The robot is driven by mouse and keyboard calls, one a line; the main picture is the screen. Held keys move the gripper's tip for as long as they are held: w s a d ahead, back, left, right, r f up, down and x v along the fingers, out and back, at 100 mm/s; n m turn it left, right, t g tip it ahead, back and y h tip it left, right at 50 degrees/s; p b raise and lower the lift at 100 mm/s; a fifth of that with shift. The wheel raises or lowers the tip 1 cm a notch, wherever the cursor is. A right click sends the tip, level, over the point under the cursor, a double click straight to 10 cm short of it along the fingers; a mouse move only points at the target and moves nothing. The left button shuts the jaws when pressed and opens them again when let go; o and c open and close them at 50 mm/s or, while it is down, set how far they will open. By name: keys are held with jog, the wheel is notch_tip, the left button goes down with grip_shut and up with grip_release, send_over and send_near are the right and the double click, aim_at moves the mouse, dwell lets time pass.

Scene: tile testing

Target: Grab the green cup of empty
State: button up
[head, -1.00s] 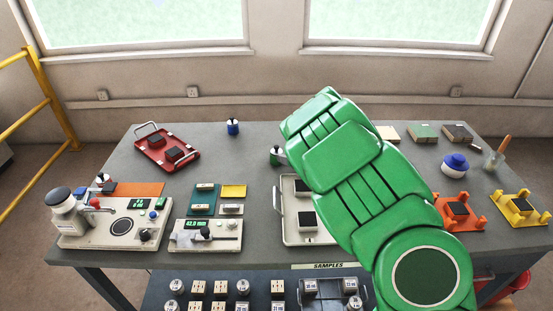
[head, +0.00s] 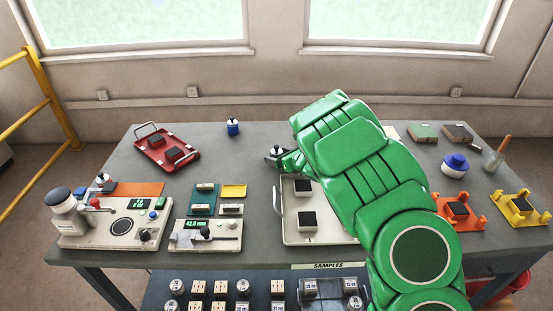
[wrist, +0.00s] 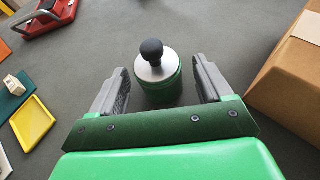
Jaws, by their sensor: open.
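The green cup (wrist: 158,90) is a small green cylinder with a silver lid and a black knob, upright on the grey table. In the wrist view it stands between the two grey fingers of my gripper (wrist: 158,72). The fingers are open, with a gap on each side of the cup. In the head view only a little of the cup's top (head: 276,150) shows beside my gripper, and my green arm hides much around it.
A brown box (wrist: 300,75) stands close at right in the wrist view. A red tray (head: 150,146) and a blue cup (head: 233,128) are at the table's back left. A white tray (head: 288,225) with dark-topped blocks lies in front of the cup.

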aim_at(274, 155)
jog(key=shift+x, duration=1.75)
jog(key=c, duration=1.1)
